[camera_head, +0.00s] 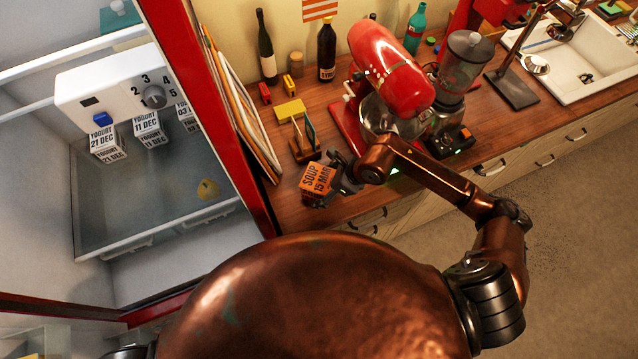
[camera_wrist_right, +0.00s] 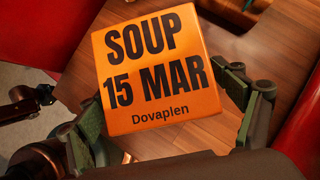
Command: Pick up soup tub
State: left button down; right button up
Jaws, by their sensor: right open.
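The soup tub (camera_head: 316,179) is a small box with an orange lid that reads SOUP 15 MAR, at the front edge of the wooden counter. My right gripper (camera_head: 334,187) is at the tub, coming from its right. In the right wrist view the tub (camera_wrist_right: 155,68) is large and sits between the open fingers (camera_wrist_right: 165,112), one finger on each side. I cannot tell whether either finger touches it. The tub's sides are mostly hidden below the lid. My left gripper is not in view.
The open red fridge (camera_head: 185,75) with yogurt boxes stands left of the tub. A wooden letter rack (camera_head: 303,150) is just behind the tub. A red stand mixer (camera_head: 390,70) and a blender (camera_head: 452,100) stand to the right, close to my right arm.

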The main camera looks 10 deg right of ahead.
jog(key=shift+x, duration=0.9)
jog(key=shift+w, duration=0.1)
jog(key=c, duration=0.4)
jog(key=shift+r, duration=0.1)
jog(key=c, duration=1.6)
jog(key=shift+o, duration=0.2)
jog(key=shift+r, duration=0.15)
